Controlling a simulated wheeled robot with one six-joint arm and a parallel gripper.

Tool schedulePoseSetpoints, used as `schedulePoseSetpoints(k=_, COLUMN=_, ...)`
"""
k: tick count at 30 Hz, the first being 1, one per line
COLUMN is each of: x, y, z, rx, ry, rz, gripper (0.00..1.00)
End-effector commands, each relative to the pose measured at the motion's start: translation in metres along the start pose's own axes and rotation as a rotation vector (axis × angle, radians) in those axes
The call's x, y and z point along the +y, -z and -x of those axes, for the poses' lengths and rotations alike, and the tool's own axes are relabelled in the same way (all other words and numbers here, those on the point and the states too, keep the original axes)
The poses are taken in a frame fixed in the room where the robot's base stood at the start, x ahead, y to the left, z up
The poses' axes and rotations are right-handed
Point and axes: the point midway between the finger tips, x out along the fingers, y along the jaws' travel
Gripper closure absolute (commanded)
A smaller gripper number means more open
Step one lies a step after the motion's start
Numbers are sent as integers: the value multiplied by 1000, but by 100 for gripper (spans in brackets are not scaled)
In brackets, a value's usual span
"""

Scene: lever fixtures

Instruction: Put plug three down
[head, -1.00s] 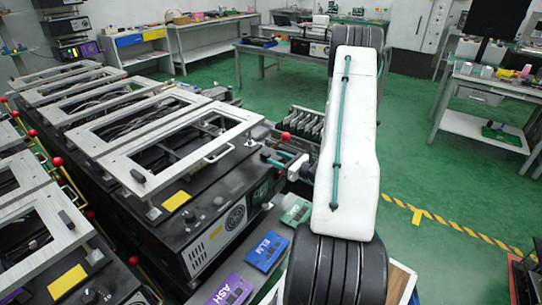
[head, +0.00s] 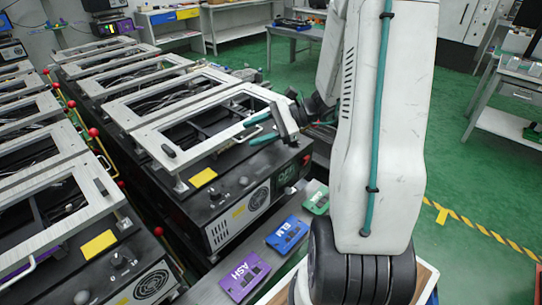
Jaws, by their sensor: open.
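My gripper (head: 254,130) is open, with two teal fingers pointing left. It is at the front right of the nearest fixture's pale top frame (head: 160,141), close to the frame's front handle. I cannot tell whether the fingers touch the handle. The red-knobbed lever at this fixture's right side is hidden behind my arm.
Purple ASH (head: 244,275), blue ELM (head: 287,234) and green (head: 317,201) cards lie on a grey ledge before the fixture. More framed fixtures stand behind and to the left, with red knobs (head: 93,132) between the rows.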

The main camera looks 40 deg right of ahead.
Motion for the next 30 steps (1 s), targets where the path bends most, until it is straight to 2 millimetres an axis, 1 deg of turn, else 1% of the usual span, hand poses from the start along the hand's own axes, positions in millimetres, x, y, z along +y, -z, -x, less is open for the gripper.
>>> schedulePoseSetpoints(k=1, x=9, y=-29, z=-16, rx=13, ry=-106, rz=83, gripper=55)
schedulePoseSetpoints(k=3, x=28, y=-60, z=-31, rx=38, ry=-250, rz=189, gripper=55)
schedulePoseSetpoints(k=5, x=45, y=-85, z=-40, rx=61, ry=-369, rz=285, gripper=55)
schedulePoseSetpoints(k=6, x=57, y=-99, z=-45, rx=78, ry=-446, rz=351, gripper=55)
schedulePoseSetpoints(k=8, x=75, y=-119, z=-49, rx=105, ry=-558, rz=451, gripper=55)
schedulePoseSetpoints(k=9, x=87, y=-131, z=-50, rx=124, ry=-628, rz=520, gripper=55)
schedulePoseSetpoints(k=12, x=115, y=-156, z=-48, rx=178, ry=-795, rz=699, gripper=55)
schedulePoseSetpoints(k=16, x=146, y=-180, z=-35, rx=260, ry=-986, rz=946, gripper=55)
schedulePoseSetpoints(k=18, x=158, y=-190, z=-26, rx=309, ry=-1071, rz=1079, gripper=55)
schedulePoseSetpoints(k=21, x=170, y=-199, z=-13, rx=376, ry=-1166, rz=1249, gripper=55)
schedulePoseSetpoints(k=25, x=176, y=-206, z=1, rx=444, ry=-1241, rz=1409, gripper=55)
schedulePoseSetpoints(k=26, x=177, y=-207, z=3, rx=456, ry=-1251, rz=1434, gripper=55)
schedulePoseSetpoints(k=28, x=174, y=-204, z=14, rx=477, ry=-1270, rz=1475, gripper=55)
schedulePoseSetpoints(k=30, x=174, y=-204, z=17, rx=489, ry=-1280, rz=1494, gripper=55)
